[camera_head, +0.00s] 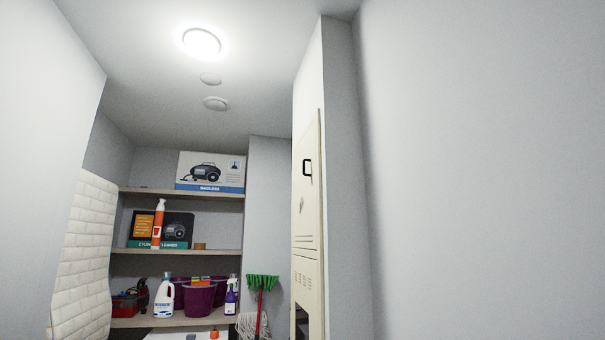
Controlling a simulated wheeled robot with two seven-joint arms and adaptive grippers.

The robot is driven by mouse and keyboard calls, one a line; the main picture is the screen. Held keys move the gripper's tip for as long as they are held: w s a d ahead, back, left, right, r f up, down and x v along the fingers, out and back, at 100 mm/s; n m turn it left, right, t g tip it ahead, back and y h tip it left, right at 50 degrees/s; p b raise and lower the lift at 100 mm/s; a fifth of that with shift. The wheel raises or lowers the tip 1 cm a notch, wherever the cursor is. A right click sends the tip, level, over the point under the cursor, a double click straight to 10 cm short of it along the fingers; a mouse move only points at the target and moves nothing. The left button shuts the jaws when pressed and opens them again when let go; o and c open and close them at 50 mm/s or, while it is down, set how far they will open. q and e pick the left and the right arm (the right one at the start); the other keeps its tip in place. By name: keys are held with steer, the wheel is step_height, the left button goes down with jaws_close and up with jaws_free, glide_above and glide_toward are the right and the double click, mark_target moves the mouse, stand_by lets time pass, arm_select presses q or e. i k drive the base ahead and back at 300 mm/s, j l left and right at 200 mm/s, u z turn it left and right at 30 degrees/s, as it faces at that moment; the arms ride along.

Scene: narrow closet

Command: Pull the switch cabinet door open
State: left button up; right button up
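The switch cabinet (308,190) is cream-coloured and set on the wall right of the middle, seen at a steep angle. Its upper door (304,215) looks shut and carries a black handle (307,167) near its top. Below it is a section with vent slots (306,282), and a dark gap (301,322) shows at the bottom. Neither of my grippers is in view.
Shelves (215,252) at the back hold boxes, bottles and purple buckets (198,299). A green broom (262,283) and a mop (248,325) stand left of the cabinet. White brick panelling (85,255) lines the left. A plain wall (480,180) closes the right side.

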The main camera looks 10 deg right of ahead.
mark_target(305, 194)
steer(key=i+z, duration=0.3)
steer(key=i, duration=0.2)
steer(key=i+j+z, duration=0.3)
steer(key=i, duration=0.15)
steer(key=i+j+z, duration=0.25)
steer(key=i, duration=0.25)
steer(key=l, duration=0.1)
